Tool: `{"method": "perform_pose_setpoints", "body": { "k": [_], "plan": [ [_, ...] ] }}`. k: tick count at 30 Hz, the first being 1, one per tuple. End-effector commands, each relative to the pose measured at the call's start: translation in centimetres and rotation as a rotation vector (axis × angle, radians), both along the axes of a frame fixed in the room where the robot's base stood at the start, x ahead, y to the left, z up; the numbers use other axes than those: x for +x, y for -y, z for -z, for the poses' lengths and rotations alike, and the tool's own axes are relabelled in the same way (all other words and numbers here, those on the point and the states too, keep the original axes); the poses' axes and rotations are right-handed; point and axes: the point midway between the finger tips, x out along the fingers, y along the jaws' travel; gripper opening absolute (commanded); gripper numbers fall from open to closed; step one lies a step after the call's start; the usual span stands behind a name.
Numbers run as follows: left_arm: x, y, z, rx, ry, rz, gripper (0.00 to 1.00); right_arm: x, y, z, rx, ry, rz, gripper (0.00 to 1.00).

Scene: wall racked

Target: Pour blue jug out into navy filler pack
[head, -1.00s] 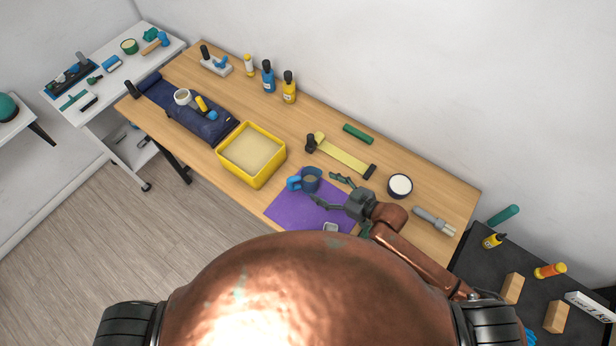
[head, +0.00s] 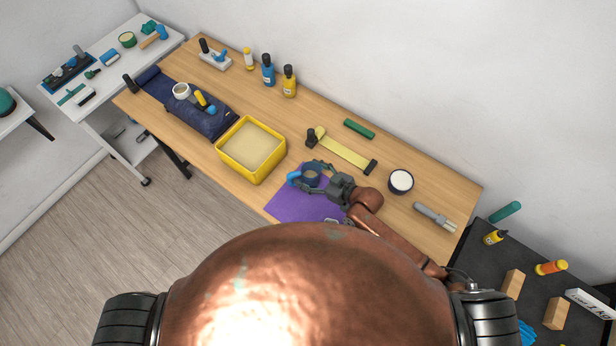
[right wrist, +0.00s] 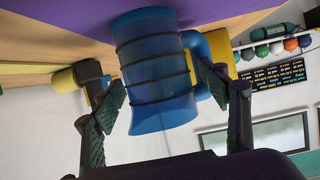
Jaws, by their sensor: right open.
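The blue jug (head: 311,171) stands upright on the purple mat (head: 290,207), its light-blue handle towards the left in the head view. In the right wrist view the jug (right wrist: 157,75) shows dark bands and appears upside down. My right gripper (head: 309,180) is open, with its fingers on either side of the jug; I cannot tell whether either finger touches it. A navy pack (head: 218,127), likely the navy filler pack, lies at the left of the wooden table. A whitish round cup or opening sits at it. My left gripper is out of view.
A yellow tub (head: 224,158) with pale contents stands between the pack and the mat. A yellow strip tool (head: 342,150), a green bar (head: 359,129) and a round white-topped tin (head: 401,181) lie nearby. Bottles (head: 289,82) stand along the back edge.

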Motion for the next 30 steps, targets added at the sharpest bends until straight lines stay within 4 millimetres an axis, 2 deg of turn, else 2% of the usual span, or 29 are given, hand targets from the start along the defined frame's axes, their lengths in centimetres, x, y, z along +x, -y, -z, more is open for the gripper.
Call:
{"method": "perform_pose_setpoints", "body": {
  "k": [5,27,30],
  "plan": [
    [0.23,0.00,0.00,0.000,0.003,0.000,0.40,-0.03,0.05,0.05,-0.001,-0.001,0.000,0.67],
    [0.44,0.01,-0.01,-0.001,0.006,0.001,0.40,-0.02,0.07,0.00,0.000,0.000,0.000,0.16],
    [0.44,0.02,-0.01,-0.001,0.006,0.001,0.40,-0.02,0.07,0.00,0.000,0.000,0.000,0.12]
  ]
}}
